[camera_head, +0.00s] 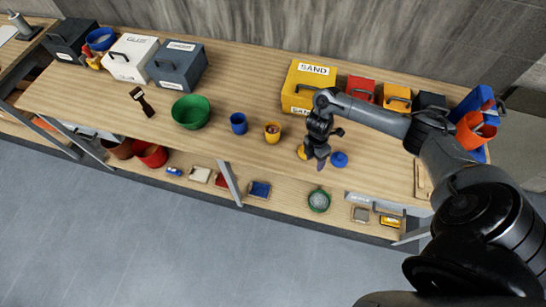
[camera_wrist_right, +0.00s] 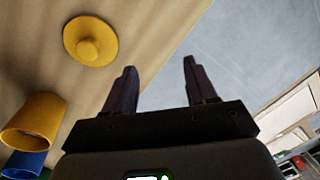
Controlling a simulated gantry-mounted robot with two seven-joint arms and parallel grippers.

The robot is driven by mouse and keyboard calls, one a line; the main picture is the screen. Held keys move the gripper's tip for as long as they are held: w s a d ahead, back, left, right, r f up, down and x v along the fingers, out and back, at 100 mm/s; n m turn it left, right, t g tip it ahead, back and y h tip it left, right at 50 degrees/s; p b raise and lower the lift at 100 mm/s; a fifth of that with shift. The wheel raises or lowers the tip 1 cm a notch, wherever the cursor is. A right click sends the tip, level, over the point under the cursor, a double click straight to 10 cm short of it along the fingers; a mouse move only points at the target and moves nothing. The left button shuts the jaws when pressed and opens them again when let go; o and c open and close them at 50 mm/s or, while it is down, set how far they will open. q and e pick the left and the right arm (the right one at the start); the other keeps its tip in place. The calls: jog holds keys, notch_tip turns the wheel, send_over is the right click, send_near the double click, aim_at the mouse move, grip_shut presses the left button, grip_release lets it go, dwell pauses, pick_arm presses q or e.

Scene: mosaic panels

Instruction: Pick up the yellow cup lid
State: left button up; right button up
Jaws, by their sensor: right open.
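The yellow cup lid (camera_wrist_right: 90,41) lies on the wooden table in the right wrist view, a round disc with a knob in its middle. In the head view only part of the yellow lid (camera_head: 301,152) shows, beside my right gripper (camera_head: 321,164). My right gripper is open and empty; its two fingers (camera_wrist_right: 160,82) show apart in the wrist view, with the lid off to their left. The yellow cup (camera_head: 272,133) stands on the table left of the gripper and also shows in the wrist view (camera_wrist_right: 34,120). My left gripper is not in view.
A blue lid (camera_head: 339,159) lies just right of the gripper. A blue cup (camera_head: 239,123) and a green bowl (camera_head: 190,111) stand to the left. A yellow SAND box (camera_head: 308,85) stands behind. The table's front edge is close; a lower shelf holds small items.

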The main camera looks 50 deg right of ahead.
jog(key=w+d+r+t+b, duration=0.1)
jog(key=w+d+r+t, duration=0.1)
jog(key=w+d+r, duration=0.35)
jog(key=shift+h, duration=0.4)
jog(key=shift+w+a+f+b, duration=0.15)
jog(key=shift+f+b, duration=0.35)
jog(key=shift+f, duration=0.55)
jog(key=shift+w+a+f+b, duration=0.1)
jog(key=shift+w+f+b, duration=0.25)
jog(key=shift+f, duration=0.65)
jog(key=shift+w+a+f+b, duration=0.1)
jog(key=shift+f+b, duration=0.5)
jog(key=shift+f, duration=2.65)
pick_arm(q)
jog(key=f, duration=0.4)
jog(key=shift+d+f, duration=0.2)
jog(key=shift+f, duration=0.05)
pick_arm(e)
grip_shut()
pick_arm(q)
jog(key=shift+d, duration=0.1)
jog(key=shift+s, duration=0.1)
pick_arm(e)
jog(key=shift+w+r, duration=0.1)
jog(key=shift+r, duration=0.05)
